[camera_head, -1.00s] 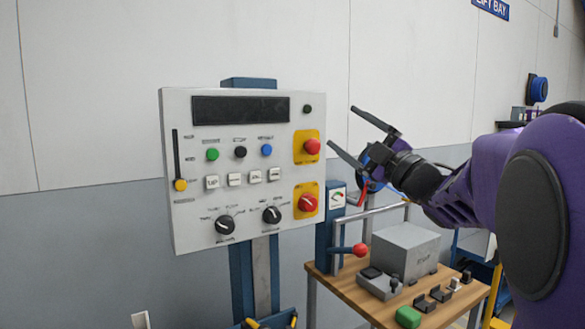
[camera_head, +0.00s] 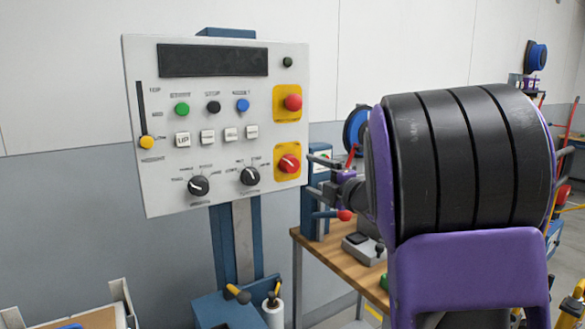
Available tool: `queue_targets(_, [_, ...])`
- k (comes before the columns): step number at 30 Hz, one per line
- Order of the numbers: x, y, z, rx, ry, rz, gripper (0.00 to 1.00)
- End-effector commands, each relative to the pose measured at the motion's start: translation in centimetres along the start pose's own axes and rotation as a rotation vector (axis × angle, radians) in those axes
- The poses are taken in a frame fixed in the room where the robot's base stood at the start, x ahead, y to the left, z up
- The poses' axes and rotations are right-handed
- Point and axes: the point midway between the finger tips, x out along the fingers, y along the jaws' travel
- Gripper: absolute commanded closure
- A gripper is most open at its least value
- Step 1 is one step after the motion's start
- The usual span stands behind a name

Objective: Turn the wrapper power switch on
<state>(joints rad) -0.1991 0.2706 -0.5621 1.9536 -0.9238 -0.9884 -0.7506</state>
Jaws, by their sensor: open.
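The wrapper control panel (camera_head: 218,125) is a light grey box on a blue post. At its lower right, a red rotary knob with a white pointer bar (camera_head: 289,163) sits on a yellow plate and looks like the power switch. Its pointer is tilted, and I cannot read any marks around it. My gripper (camera_head: 311,173) is open and points left, just right of the knob. Its fingers are spread one above the other near the panel's right edge. I cannot tell whether they touch the panel. My purple and black arm hides what lies behind it.
A red mushroom button (camera_head: 293,103) on another yellow plate sits above the knob. Two black selector knobs (camera_head: 199,186) (camera_head: 250,176) are to its left. A wooden workbench (camera_head: 340,262) with a grey device stands below my gripper. The wall left of the panel is bare.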

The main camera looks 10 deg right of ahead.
Motion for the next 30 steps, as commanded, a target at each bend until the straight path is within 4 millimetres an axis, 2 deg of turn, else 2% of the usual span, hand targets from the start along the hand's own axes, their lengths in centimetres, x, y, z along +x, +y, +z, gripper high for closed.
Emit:
queue_targets(1, [1.3,-0.1,-0.1,-0.002,0.004,-0.002,0.11])
queue_targets(6, [4.8,0.0,-0.1,-0.002,0.003,-0.001,0.11])
queue_targets(12, [7.7,0.0,0.0,-0.001,0.001,-0.001,0.11])
queue_targets(18, [8.8,0.1,-0.1,0.000,0.001,0.001,0.11])
queue_targets(25, [8.8,0.1,0.0,0.001,0.001,0.001,0.11])
queue_targets(26, [8.8,0.1,0.0,0.001,0.001,0.001,0.13])
queue_targets(30, [8.8,0.1,0.0,0.000,0.001,0.001,0.38])
